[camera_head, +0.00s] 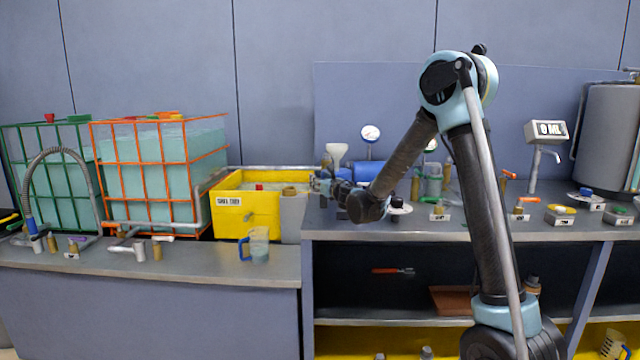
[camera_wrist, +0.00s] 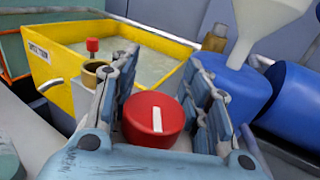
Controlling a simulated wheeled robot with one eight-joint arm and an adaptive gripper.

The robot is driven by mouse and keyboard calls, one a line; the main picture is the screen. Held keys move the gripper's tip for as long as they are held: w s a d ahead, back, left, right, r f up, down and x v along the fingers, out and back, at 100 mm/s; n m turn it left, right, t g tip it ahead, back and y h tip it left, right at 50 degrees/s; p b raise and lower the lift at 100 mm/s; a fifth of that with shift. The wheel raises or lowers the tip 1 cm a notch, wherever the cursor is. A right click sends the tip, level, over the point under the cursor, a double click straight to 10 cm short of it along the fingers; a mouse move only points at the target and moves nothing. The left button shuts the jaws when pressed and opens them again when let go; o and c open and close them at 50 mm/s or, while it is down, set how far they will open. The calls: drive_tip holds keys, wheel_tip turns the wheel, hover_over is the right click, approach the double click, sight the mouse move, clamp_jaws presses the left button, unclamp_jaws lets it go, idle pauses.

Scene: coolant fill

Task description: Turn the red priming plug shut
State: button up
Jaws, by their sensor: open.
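The red priming plug (camera_wrist: 152,119) is a round red cap with a white bar on top. In the wrist view the bar runs roughly up and down the picture. My gripper (camera_wrist: 166,78) is open, with one finger on each side of the plug. Gaps seem to show between the fingers and the plug; whether either touches it I cannot tell. In the head view my gripper (camera_head: 325,183) is over the bench near the yellow tub, and the plug is hidden there.
A yellow tub (camera_head: 230,211) of liquid stands left of my gripper. A white funnel (camera_wrist: 262,22) and blue pump body (camera_wrist: 297,104) are close on the right. A measuring jug (camera_head: 259,245) stands on the lower bench. Valves and gauges crowd the right bench.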

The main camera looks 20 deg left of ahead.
drive_tip(key=shift+c, duration=0.3)
drive_tip(key=c, duration=0.8)
drive_tip(key=shift+c, duration=0.4)
drive_tip(key=shift+d+f, duration=0.1)
drive_tip(key=shift+d, duration=0.05)
clamp_jaws()
